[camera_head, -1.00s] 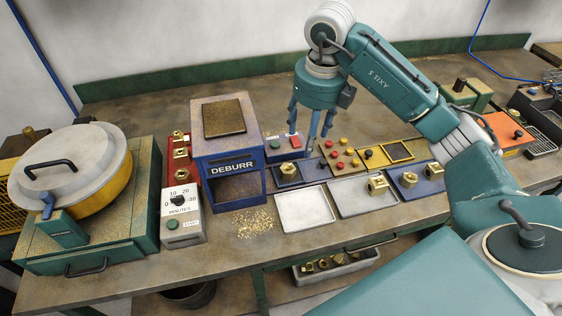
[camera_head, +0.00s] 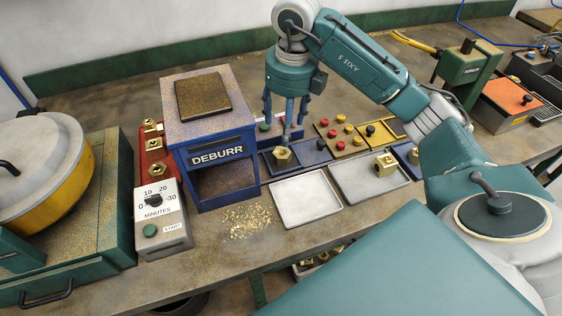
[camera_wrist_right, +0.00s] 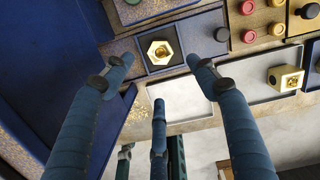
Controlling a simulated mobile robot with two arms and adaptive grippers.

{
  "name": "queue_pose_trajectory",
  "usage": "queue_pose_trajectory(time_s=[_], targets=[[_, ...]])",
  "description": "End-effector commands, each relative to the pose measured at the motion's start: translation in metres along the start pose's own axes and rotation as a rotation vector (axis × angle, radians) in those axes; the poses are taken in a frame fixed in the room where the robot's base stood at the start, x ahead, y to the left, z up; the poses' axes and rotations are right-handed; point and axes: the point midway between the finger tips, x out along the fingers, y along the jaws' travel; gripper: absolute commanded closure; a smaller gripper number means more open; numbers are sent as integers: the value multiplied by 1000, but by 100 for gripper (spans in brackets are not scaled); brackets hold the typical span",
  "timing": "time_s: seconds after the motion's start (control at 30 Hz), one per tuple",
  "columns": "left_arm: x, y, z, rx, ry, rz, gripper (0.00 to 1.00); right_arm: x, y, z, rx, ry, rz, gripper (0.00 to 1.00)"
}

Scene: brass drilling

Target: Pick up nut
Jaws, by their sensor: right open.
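My right gripper (camera_head: 284,122) is above and just behind the nut in the head view. Its blue fingers (camera_wrist_right: 158,80) are spread and empty, with the nut framed between two fingertips in the wrist view. I cannot tell the exact height above the nut. My left gripper is not in view.
The DEBURR box (camera_head: 215,150) stands close left of the nut. An empty grey tray (camera_head: 305,200) lies in front. Another grey tray (camera_head: 360,190) holds a brass block (camera_head: 385,163). Knobs sit on a yellow-brown board (camera_head: 342,138) to the right. Brass shavings (camera_head: 247,221) litter the bench.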

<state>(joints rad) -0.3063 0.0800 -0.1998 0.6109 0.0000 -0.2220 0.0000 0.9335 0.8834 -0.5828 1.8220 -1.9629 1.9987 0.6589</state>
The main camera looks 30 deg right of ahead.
Motion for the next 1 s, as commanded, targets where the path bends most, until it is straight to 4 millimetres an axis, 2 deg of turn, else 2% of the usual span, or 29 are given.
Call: queue_pose_trajectory(time_s=[0.27, 0.53, 0.67, 0.8, 1.0], targets=[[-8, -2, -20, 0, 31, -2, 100, 40, 0, -1, 1, 5, 1, 42], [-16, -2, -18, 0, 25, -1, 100, 63, 0, -1, 1, 5, 1, 42], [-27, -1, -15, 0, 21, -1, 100, 82, 0, -1, 1, 7, 0, 42], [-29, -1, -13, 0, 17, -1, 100, 101, 0, 0, 1, 2, 1, 42], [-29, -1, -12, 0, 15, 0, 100, 106, 0, 1, 0, -1, 0, 42]])
